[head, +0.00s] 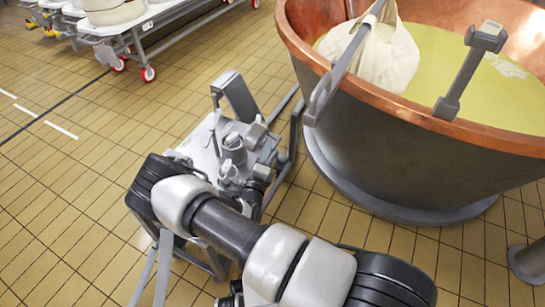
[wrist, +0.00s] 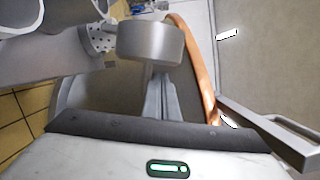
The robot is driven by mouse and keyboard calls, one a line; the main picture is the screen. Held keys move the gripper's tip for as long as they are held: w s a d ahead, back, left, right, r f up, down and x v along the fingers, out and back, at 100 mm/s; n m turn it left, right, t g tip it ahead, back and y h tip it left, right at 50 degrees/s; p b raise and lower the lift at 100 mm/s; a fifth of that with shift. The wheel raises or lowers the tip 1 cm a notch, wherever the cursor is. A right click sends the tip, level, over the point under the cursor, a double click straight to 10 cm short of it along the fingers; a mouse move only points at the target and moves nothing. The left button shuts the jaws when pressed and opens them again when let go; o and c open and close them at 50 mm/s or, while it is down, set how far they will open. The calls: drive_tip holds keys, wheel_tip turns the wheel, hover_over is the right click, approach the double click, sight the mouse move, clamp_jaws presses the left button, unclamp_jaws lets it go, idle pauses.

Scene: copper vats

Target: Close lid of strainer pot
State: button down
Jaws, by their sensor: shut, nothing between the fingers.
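A grey metal assembly with a raised flat grey panel (head: 238,97) stands on the small table in the head view. The panel looks like the upright lid of the strainer pot, but I cannot be sure. In the wrist view a perforated metal part (wrist: 97,40) shows at upper left, and a short grey cylinder (wrist: 150,42) is just beyond the fingertips. My gripper (wrist: 160,82) is shut and empty, with its tips close to the cylinder; I cannot tell whether they touch. In the head view my arm reaches the assembly and hides much of it.
A small light-topped table (head: 203,150) stands left of a large copper vat (head: 345,75) holding yellow liquid and a white cloth (head: 385,58). A long-handled tool (head: 340,65) hangs over the vat rim. A wheeled cart (head: 150,38) is at upper left. Tiled floor at left is clear.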

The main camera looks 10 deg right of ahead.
drive_tip(key=shift+w+a+r, duration=0.15)
drive_tip(key=shift+w+a, duration=0.1)
drive_tip(key=shift+a, duration=0.1)
